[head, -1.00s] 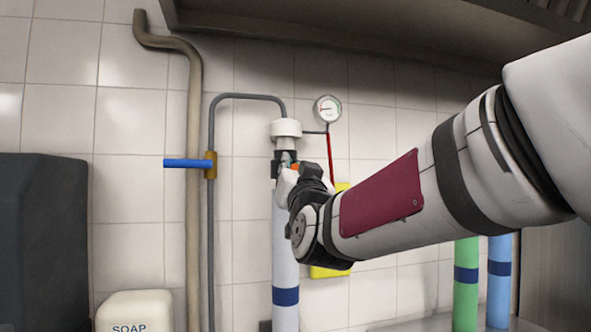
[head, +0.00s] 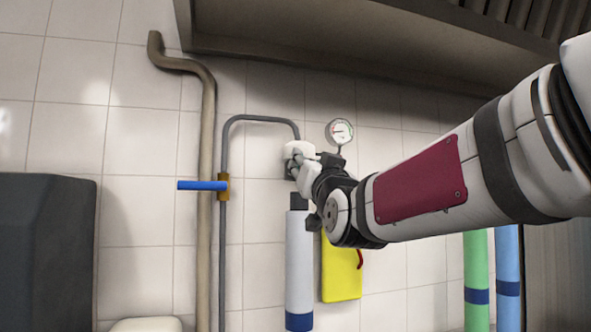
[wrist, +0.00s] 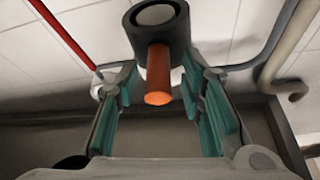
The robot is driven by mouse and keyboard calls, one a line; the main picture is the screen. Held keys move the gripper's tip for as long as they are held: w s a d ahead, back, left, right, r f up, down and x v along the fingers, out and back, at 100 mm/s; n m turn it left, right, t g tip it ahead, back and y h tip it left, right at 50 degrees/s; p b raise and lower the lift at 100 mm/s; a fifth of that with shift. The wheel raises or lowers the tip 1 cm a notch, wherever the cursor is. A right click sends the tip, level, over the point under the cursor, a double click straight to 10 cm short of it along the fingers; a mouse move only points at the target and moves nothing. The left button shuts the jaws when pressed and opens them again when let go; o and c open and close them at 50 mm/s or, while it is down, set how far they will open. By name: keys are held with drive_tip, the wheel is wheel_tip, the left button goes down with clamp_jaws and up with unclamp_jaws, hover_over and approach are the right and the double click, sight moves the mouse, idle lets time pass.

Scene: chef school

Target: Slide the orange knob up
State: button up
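The orange knob (wrist: 158,80) shows in the wrist view, sticking out from a dark round collar (wrist: 163,22) toward the camera. My gripper (wrist: 160,70) has its two teal-padded fingers on either side of the knob, with a gap visible on each side. In the head view my gripper (head: 298,167) is at the top of the white tube (head: 299,255), just below the white cap (head: 294,149). The knob is hidden behind my gripper there. The dark band (head: 298,201) at the tube's upper end shows below my fingers.
A round gauge (head: 339,131) is right of the cap. A grey pipe (head: 223,265) with a blue lever (head: 202,185) runs at left. A yellow panel (head: 341,275) hangs below my wrist, partly hidden. A hood (head: 380,40) overhangs above.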

drive_tip(key=shift+f, duration=0.15)
drive_tip(key=shift+s+f, duration=0.1)
drive_tip(key=shift+s, duration=0.15)
drive_tip(key=v, duration=1.1)
drive_tip(key=shift+s, duration=0.2)
drive_tip(key=shift+d+f, duration=0.1)
drive_tip(key=shift+d, duration=0.05)
